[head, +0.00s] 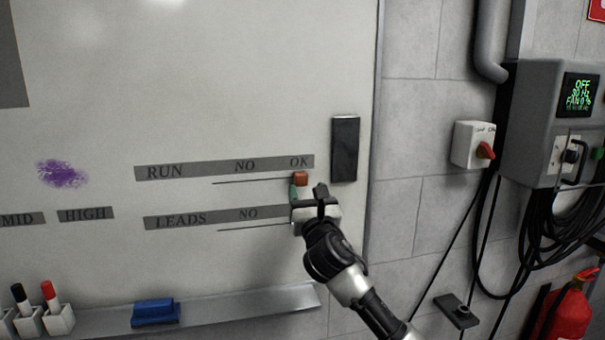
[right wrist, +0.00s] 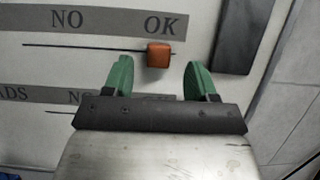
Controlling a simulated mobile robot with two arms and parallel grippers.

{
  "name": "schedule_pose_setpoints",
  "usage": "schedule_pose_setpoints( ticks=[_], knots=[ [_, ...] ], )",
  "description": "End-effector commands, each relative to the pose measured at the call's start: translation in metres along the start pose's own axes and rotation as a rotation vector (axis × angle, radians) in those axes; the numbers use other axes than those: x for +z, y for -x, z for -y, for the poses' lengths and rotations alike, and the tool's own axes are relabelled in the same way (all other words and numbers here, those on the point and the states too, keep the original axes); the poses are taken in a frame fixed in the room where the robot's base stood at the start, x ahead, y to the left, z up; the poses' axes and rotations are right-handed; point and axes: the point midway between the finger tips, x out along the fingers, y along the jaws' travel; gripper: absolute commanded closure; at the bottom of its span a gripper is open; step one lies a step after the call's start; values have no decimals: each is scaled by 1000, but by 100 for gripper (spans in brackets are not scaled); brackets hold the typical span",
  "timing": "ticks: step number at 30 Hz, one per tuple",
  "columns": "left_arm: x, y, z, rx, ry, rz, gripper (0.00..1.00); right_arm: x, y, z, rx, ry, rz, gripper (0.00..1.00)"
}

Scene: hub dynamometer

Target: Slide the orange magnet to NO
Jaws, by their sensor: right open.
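The orange magnet (head: 300,179) sits on the whiteboard at the right end of the RUN row's line, under the word OK. In the right wrist view the magnet (right wrist: 158,54) shows just beyond and between my two green fingertips, with a gap on each side. My right gripper (right wrist: 157,75) is open and empty, close below the magnet. In the head view my right gripper (head: 306,191) partly covers the LEADS row. The word NO (head: 245,166) stands left of OK on the RUN label strip (head: 190,171). My left gripper is in neither view.
A dark block (head: 345,149) is fixed on the board just right of the RUN strip. Below, a ledge (head: 230,301) holds a blue eraser (head: 155,312) and markers. A switch box (head: 473,145) is on the wall at right. The board left of the magnet is clear along the line.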

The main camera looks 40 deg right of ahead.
Motion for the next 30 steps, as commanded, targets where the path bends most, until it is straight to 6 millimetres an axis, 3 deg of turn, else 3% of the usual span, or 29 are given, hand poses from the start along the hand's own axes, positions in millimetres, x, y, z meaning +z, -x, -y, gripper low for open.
schedule_pose_setpoints(
  ticks=[3,9,20,30],
  knots=[
    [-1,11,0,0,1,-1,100,3,-23,0,-1,-3,-1,43],
    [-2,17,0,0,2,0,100,0,-43,0,0,-3,-2,43],
    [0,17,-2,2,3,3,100,-1,-47,-1,1,-1,-2,43],
    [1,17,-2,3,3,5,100,-1,-47,0,1,-2,-2,93]
  ],
)
